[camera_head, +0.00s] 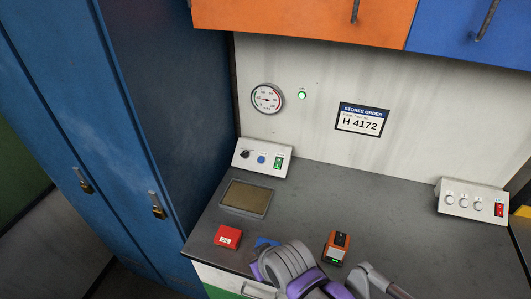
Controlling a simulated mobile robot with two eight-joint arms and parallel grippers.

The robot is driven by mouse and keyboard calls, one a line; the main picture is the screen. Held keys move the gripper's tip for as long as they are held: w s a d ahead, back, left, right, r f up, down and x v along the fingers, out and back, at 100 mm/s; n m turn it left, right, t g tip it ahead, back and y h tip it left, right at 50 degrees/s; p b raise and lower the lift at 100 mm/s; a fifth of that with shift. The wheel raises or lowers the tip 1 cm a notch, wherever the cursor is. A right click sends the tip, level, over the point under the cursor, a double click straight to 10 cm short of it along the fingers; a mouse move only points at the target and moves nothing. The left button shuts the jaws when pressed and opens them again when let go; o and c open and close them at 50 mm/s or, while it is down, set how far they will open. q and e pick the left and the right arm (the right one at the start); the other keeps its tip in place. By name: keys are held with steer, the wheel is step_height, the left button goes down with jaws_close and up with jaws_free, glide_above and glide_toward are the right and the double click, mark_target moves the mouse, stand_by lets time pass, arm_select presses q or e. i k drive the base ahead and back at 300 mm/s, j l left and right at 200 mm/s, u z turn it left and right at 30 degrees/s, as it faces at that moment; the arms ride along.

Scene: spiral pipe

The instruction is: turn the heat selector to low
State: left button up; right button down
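A small white control box (262,159) stands at the back left of the grey counter, against the wall. On its sloped face are a black rotary knob (245,154), a round blue button (262,160) and a green switch (278,162). A second white box (472,201) at the right has several round grey knobs and a red switch (499,209). The labels are too small to read, so I cannot tell which knob is the heat selector or its setting. Grey and purple links of my arm show at the bottom centre; no gripper fingertips are clearly visible.
A brown-topped plate (246,197), a red box (228,237) and an orange-black device (337,247) are on the counter (390,210). A gauge (267,98), green lamp (302,96) and sign (362,119) are on the wall. Blue lockers (150,120) bound the left; cabinets (300,20) hang above.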

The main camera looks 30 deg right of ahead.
mark_target(244, 154)
steer(key=i+j+z, duration=0.4)
steer(key=j, duration=0.3)
steer(key=i+j+z, duration=0.2)
steer(key=j, duration=0.2)
